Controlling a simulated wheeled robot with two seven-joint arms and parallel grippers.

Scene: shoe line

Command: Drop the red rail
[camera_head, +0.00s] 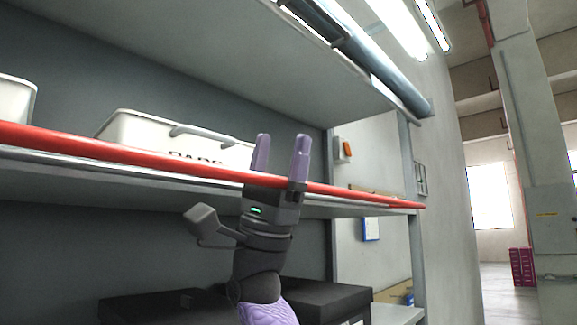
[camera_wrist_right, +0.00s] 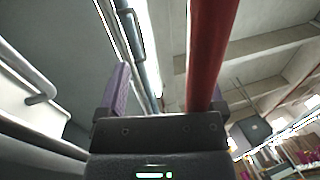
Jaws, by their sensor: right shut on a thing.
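The red rail (camera_head: 110,150) is a long, thin bar that runs across the head view along the front of a shelf, from the left edge to the shelf's right end. My right gripper (camera_head: 281,157) comes up from below and is shut on the rail, with its two purple fingertips showing above it. In the right wrist view, the rail (camera_wrist_right: 212,45) runs up and away on the right side, and covers most of one finger. The other purple finger (camera_wrist_right: 118,95) stands to its left. My left gripper is in neither view.
White bins (camera_head: 130,130) stand on the grey shelf (camera_head: 350,208) behind the rail. An upper shelf (camera_head: 240,70) hangs above. Black boxes (camera_head: 330,298) sit below. A grey post (camera_head: 415,160) stands at the shelf's right end, with open floor farther right.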

